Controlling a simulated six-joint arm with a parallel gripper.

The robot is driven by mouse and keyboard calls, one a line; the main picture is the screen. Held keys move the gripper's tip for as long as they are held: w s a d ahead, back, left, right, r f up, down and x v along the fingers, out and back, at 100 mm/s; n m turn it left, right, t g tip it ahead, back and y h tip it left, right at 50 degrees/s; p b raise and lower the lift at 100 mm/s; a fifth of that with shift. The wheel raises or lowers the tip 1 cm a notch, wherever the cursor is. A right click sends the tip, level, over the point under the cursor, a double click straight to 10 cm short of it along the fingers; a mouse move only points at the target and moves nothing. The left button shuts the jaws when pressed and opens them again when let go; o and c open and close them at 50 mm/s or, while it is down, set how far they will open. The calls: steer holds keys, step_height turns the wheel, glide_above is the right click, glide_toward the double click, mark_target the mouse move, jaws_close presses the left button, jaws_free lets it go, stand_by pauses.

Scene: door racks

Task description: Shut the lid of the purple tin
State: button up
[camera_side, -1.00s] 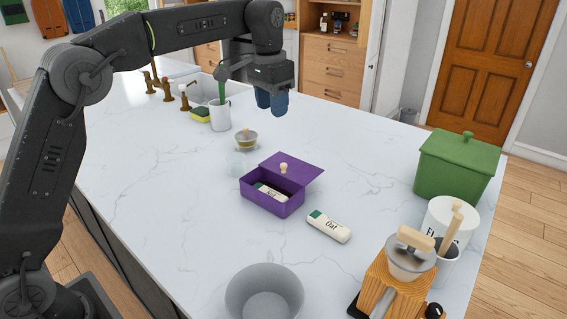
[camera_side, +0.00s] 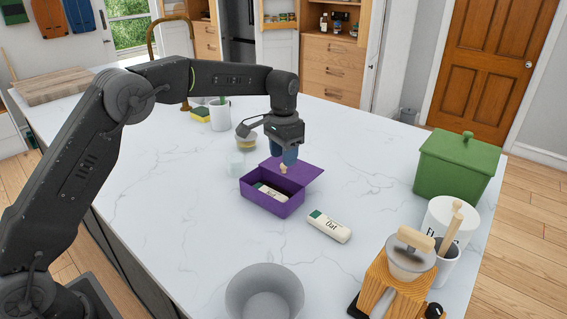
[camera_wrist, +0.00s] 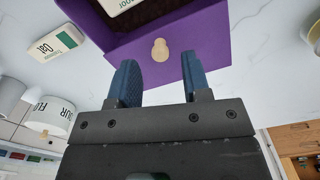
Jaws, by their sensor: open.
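The purple tin (camera_side: 270,206) stands on the counter with its lid (camera_side: 302,172) slid or tilted open toward the back right. A packet (camera_side: 268,191) with a green end lies inside the tin. A pale wooden knob (camera_side: 284,170) sits on the lid. My gripper (camera_side: 285,160) is just above and behind the knob, its blue fingers pointing down. In the wrist view the fingers (camera_wrist: 158,80) are apart, with the knob (camera_wrist: 160,49) ahead of the gap between them. The purple lid (camera_wrist: 205,48) lies beyond the fingertips. I cannot tell whether a finger touches the knob.
An oat packet (camera_side: 329,226) lies right of the tin. A grey bowl (camera_side: 264,293) is in front, and a wooden stand (camera_side: 395,285) at front right. A green box (camera_side: 457,165) and white canister (camera_side: 449,225) stand at right.

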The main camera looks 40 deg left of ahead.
steer(key=shift+f, duration=1.5)
jaws_close()
